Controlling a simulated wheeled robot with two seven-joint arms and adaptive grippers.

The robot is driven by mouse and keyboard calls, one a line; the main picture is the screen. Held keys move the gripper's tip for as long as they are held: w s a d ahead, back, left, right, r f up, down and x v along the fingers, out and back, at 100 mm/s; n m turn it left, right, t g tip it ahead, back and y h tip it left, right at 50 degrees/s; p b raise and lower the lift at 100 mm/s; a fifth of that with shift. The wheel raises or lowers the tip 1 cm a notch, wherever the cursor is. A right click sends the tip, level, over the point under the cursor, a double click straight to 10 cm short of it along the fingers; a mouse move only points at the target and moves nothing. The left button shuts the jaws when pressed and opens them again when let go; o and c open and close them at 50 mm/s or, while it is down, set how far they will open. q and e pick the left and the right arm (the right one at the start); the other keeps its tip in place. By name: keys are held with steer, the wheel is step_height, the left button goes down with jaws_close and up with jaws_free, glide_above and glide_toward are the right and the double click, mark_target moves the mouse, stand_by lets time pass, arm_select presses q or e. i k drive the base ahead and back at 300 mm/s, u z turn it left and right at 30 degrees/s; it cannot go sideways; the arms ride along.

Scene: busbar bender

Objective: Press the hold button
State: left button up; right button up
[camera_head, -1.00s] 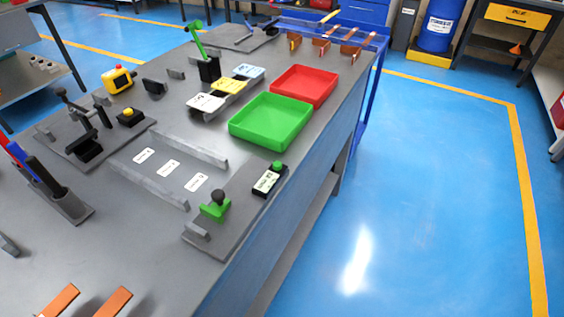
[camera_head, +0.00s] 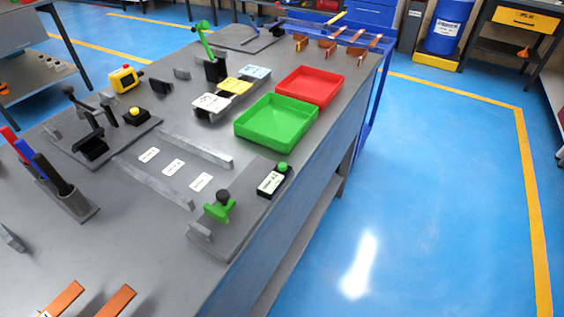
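Several push buttons show on the grey workbench (camera_head: 100,230). A green button (camera_head: 283,167) sits on a small black box with a white label (camera_head: 270,183) near the bench's right edge. A yellow button (camera_head: 136,112) sits on a black box on the dark plate at the left. A yellow box (camera_head: 124,79) with a red button stands behind it. The labels are too small to read, so I cannot tell which is the hold button. Neither gripper is in view, and nothing touches the buttons.
A green clamp with a black knob (camera_head: 221,205) stands beside the labelled box. A green tray (camera_head: 276,122) and a red tray (camera_head: 310,86) lie behind. Pens stand in a holder (camera_head: 70,200) at left. Copper pieces (camera_head: 62,300) lie at front. Blue floor at right is clear.

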mark_target(282, 167)
steer(key=k, duration=0.5)
steer(key=z, duration=1.05)
steer(key=i, duration=0.8)
steer(key=u, duration=1.8)
